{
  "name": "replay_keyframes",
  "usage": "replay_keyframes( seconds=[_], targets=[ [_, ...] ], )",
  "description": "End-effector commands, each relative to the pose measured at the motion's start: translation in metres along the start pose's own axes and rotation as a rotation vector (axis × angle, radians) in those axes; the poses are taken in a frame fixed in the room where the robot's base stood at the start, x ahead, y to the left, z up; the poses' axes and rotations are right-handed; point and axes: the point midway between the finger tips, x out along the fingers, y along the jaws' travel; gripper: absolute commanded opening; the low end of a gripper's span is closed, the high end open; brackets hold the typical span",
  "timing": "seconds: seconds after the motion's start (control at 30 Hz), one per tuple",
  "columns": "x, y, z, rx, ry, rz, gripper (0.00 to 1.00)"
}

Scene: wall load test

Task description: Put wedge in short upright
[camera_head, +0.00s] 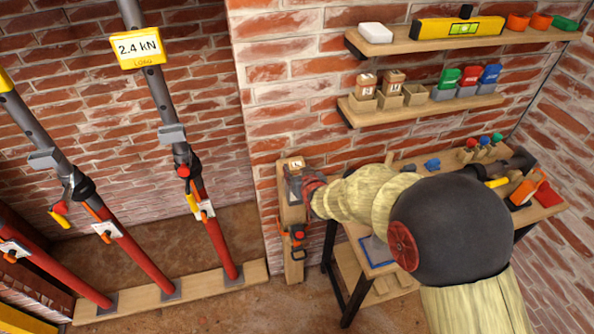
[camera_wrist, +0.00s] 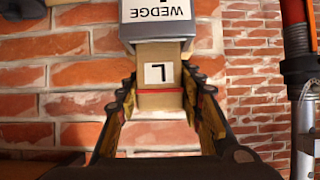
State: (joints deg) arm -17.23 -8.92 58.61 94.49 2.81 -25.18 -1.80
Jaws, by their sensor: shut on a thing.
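A tan wooden wedge (camera_wrist: 158,76) with a white "L" label shows in the wrist view, which appears upside down. My gripper (camera_wrist: 160,92) has a finger on each side of the wedge and is shut on it. The wedge adjoins a grey holder (camera_wrist: 208,36) marked "WEDGE"; how deep it sits is hidden. In the head view the wedge (camera_head: 296,163) is at the wall board, with my gripper (camera_head: 310,190) beside it, partly hidden by my arm. Red and grey uprights stand at the left, including a right one (camera_head: 224,235); which is short I cannot tell.
A yellow "2.4 kN" load display (camera_head: 138,47) is on the right upright. A wooden sill (camera_head: 195,292) lies under the uprights. An orange tool (camera_head: 297,235) hangs low on the wall board. Shelves (camera_head: 425,107) and a workbench (camera_head: 405,157) stand right. Open floor lies in front.

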Motion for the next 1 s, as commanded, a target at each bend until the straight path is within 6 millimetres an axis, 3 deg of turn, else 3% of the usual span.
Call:
replay_keyframes(
  seconds=[0.37,0.4,0.77,1.0],
  targets=[
    [0.0020,0.0000,0.0032,0.000,0.001,0.000,0.10],
    [0.0020,0.0000,0.0032,0.000,0.001,0.000,0.38],
    [0.0021,0.0000,0.0035,0.000,0.000,0.000,0.58],
    [0.0021,0.0000,0.0042,0.000,-0.001,0.000,0.60]
  ],
)
